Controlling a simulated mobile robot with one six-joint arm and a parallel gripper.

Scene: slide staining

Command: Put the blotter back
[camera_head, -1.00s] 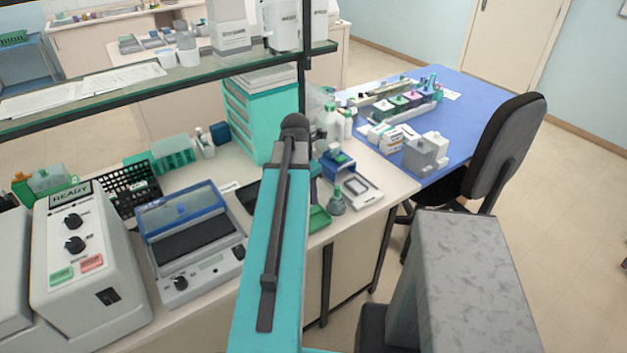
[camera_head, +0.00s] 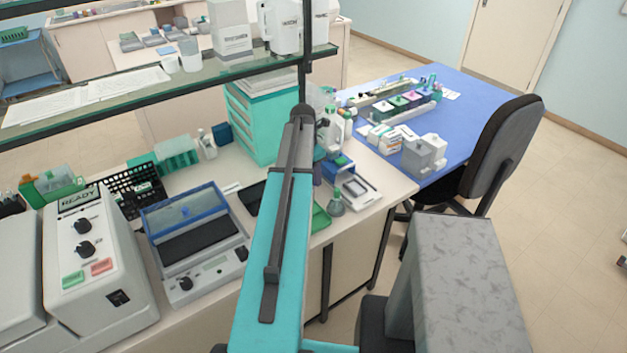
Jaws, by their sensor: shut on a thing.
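My teal arm link (camera_head: 276,235) reaches forward over the bench, its dark end joint in front of the teal drawer unit. My gripper is hidden behind this link, so what it holds does not show. I cannot pick out the blotter with certainty. A small blue block with a pale top (camera_head: 340,166) stands on the bench just right of my arm's end. A green tray (camera_head: 320,217) lies nearer, partly covered by my arm.
A glass shelf (camera_head: 215,70) on a dark post crosses above the bench. A READY machine (camera_head: 95,245) and a blue-lidded device (camera_head: 195,240) stand left. A chair (camera_head: 505,150) stands by the blue desk (camera_head: 465,110).

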